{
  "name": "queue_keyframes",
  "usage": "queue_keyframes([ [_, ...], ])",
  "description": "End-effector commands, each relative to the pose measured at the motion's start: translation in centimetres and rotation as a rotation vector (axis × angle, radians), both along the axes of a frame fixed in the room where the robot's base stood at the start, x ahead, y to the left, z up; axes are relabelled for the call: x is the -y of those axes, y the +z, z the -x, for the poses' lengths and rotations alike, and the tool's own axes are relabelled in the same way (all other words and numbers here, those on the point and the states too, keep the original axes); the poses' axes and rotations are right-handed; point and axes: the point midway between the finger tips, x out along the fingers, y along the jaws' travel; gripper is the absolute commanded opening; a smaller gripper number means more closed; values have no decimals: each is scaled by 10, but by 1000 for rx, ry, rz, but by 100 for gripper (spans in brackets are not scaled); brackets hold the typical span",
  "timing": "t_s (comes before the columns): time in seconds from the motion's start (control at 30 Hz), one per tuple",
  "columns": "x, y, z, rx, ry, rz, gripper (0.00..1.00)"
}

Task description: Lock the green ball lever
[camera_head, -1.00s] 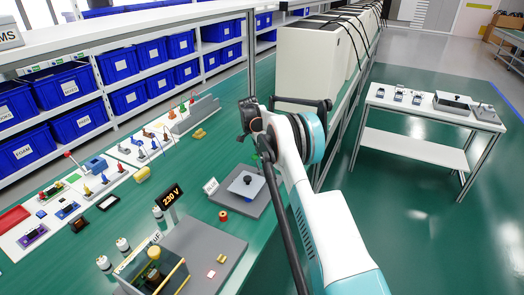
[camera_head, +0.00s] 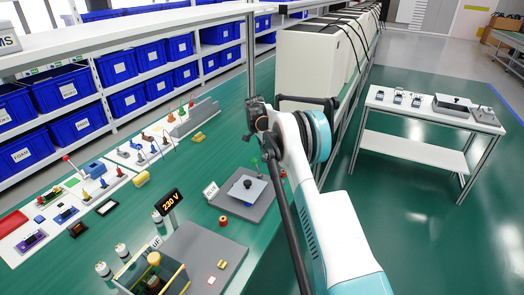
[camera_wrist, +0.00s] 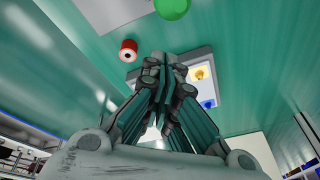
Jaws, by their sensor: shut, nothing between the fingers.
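The green ball (camera_wrist: 172,8) is large at the top edge of the wrist view, cut off by the frame. In the head view a small green ball on a thin stem (camera_head: 254,161) stands above a grey base plate (camera_head: 262,205), beside my arm. My gripper (camera_wrist: 165,62) is shut and empty in the wrist view, its fingertips below the ball in the picture and apart from it. In the head view my arm's end hangs above the bench, and its fingers are hard to make out. The lever's lower part is not clear in the wrist view.
A red spool (camera_head: 222,220) stands beside the base plate; a red-rimmed round part (camera_wrist: 128,50) shows in the wrist view. A 230 V sign (camera_head: 170,201) and a grey box (camera_head: 205,250) are nearer. Coloured levers (camera_head: 103,183) stand further left. A white cabinet (camera_head: 305,65) stands behind.

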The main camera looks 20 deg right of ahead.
Motion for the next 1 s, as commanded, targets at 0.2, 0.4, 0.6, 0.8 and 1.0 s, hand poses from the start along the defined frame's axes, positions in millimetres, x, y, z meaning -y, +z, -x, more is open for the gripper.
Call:
queue_keyframes([
  [0.2,1,37,6,0,3,0,0],
  [0.4,-12,72,7,-1,3,0,0],
  [0.6,-18,91,8,-1,2,0,0],
  [0.8,-20,95,8,0,1,0,0],
  [1.0,-20,95,8,-1,2,0,0],
])
